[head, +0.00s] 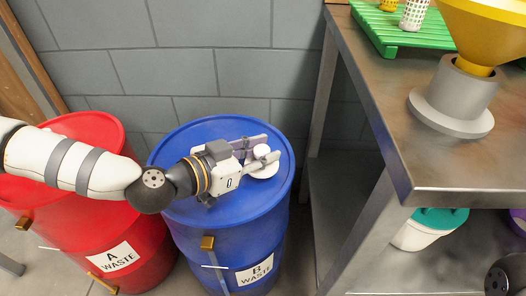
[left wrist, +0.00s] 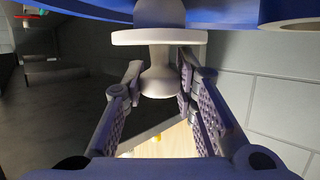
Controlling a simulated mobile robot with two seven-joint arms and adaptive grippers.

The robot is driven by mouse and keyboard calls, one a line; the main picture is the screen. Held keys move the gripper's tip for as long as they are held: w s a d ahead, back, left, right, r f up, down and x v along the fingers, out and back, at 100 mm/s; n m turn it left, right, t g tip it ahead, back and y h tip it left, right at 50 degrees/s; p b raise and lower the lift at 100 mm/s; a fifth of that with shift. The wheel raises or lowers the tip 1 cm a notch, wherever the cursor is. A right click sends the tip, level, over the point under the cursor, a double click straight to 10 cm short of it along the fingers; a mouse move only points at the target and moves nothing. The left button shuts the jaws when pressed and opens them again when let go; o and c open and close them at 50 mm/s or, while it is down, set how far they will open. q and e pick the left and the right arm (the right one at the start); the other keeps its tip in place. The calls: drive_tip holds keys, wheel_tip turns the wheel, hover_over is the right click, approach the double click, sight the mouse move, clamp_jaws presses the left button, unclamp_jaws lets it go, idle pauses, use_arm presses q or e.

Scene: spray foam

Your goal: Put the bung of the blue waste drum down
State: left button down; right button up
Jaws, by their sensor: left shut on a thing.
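The blue waste drum (head: 232,225) stands upright beside the table, marked "B WASTE". My left gripper (head: 266,148) is over the right part of its lid. It is shut on the white bung (head: 264,171). In the left wrist view the bung (left wrist: 158,37) shows a flat round flange and a narrower grip, with the grip between the two fingers (left wrist: 156,88). The bung's plug end points toward the blue drum at the top of that view. Whether the bung touches the lid I cannot tell. The drum's opening is not clearly visible. My right gripper is not in view.
A red drum (head: 85,225) marked "A WASTE" stands left, under my left arm. A metal table (head: 430,165) is on the right, with a yellow funnel (head: 490,30) in a grey stand (head: 462,92) and a green rack (head: 405,30). A grey block wall is behind.

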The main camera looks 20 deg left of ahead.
use_arm(q)
drive_tip(key=c, duration=1.3)
unclamp_jaws()
drive_tip(key=shift+f, duration=0.15)
drive_tip(key=shift+r, duration=0.2)
drive_tip(key=shift+s+a+r, duration=0.15)
drive_tip(key=shift+s+a, duration=0.05)
drive_tip(key=shift+s, duration=0.05)
drive_tip(key=p+v, duration=0.2)
drive_tip(key=v, duration=0.9)
drive_tip(key=shift+s, duration=0.15)
drive_tip(key=shift+a, duration=0.1)
